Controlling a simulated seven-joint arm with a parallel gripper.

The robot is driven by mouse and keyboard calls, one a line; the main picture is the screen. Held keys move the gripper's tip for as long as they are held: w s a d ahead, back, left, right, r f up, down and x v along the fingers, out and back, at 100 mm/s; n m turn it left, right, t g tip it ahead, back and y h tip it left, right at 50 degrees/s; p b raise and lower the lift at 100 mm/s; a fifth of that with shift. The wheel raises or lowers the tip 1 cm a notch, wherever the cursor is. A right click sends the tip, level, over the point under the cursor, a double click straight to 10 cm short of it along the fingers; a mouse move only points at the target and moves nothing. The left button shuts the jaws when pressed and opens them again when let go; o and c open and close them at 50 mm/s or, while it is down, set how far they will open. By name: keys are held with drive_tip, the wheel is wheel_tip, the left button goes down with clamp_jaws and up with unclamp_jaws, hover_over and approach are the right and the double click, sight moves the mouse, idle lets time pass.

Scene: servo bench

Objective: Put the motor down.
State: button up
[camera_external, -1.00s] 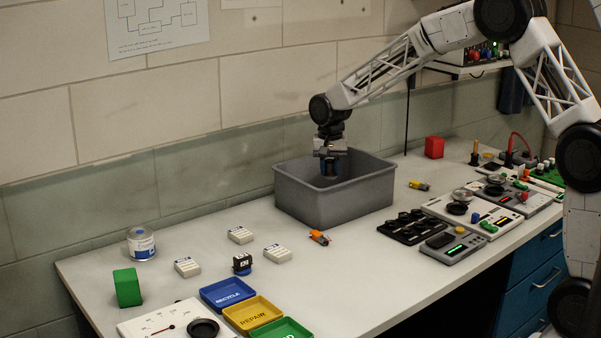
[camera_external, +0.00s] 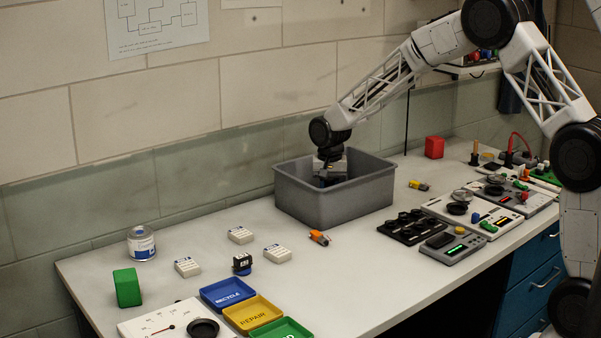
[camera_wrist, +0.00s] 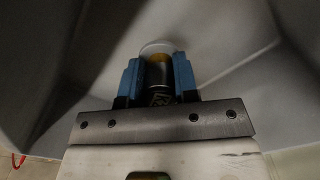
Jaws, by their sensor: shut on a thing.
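My gripper (camera_wrist: 158,80) is down inside the grey bin (camera_external: 345,205). I cannot tell whether the motor touches the bin floor. In the external view the bin's front wall hides the fingertips and the motor. Two small orange-ended motors lie on the bench, one in front of the bin (camera_external: 319,237) and one to its right (camera_external: 419,185).
The blue RECYCLE tray (camera_external: 227,293), yellow REPAIR tray (camera_external: 252,314) and green tray (camera_external: 282,329) stand at the front. White boxes, a jar (camera_external: 141,243) and a green block (camera_external: 127,287) are at left. Test devices (camera_external: 453,246) fill the right side.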

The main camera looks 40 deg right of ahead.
sight(330, 181)
drive_tip(key=shift+f, duration=1.75)
drive_tip(key=shift+f, duration=0.15)
drive_tip(key=o, duration=0.9)
drive_tip(key=shift+o, duration=0.2)
wheel_tip(330, 181, up, 12)
drive_tip(key=shift+r, duration=0.1)
drive_tip(key=shift+r, duration=0.1)
